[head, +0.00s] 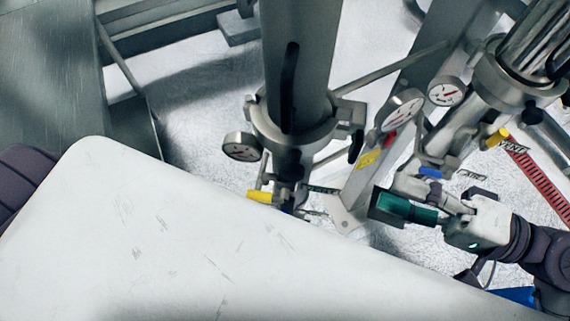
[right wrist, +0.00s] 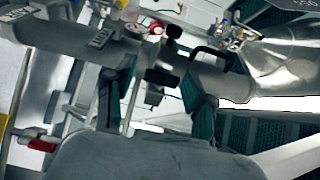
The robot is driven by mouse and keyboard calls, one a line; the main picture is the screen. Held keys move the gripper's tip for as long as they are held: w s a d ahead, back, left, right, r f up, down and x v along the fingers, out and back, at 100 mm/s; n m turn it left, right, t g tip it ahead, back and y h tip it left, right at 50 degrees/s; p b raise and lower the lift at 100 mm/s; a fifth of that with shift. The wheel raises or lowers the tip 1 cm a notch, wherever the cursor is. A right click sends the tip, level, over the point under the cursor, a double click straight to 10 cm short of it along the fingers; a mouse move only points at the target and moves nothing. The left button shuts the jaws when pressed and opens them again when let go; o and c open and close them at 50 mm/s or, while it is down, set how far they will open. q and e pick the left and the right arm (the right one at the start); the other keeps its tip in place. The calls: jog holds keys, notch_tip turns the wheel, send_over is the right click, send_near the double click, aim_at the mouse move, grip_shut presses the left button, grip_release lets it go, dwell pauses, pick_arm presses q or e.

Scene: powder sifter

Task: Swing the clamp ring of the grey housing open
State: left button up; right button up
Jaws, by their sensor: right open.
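A grey upright cylindrical housing (head: 300,50) stands in the middle of the head view. A clamp ring (head: 290,130) goes around its lower part, with a lug and a dark handle at its right side. A second metal cylinder with a similar collar (head: 505,85) stands at the upper right; I cannot tell for sure which one the task means. My right gripper (head: 388,206) is open, below and between the two cylinders, apart from both rings in the head view. In the right wrist view its teal fingers (right wrist: 157,95) are spread, with dark handle-like parts beyond them. My left gripper is out of view.
A white tabletop (head: 150,240) fills the lower left. Round gauges (head: 240,147) (head: 402,110) stick out beside the cylinders. Yellow valve handles (head: 260,196) and a blue one (head: 430,172) are close to my right gripper's surroundings. A slanted metal strut (head: 365,180) stands between the cylinders.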

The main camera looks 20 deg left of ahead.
aim_at(303, 173)
jog(key=shift+n+g, duration=0.3)
jog(key=shift+g, duration=0.4)
jog(key=s+a, duration=0.1)
jog(key=a, duration=0.3)
jog(key=a+r, duration=0.1)
jog(key=a, duration=0.3)
jog(key=s+a, duration=0.1)
jog(key=a, duration=0.4)
jog(key=shift+s+r, duration=0.3)
jog(key=shift+s+a+f, duration=0.1)
jog(key=shift+a, duration=0.55)
jog(key=shift+c, duration=0.4)
grip_shut()
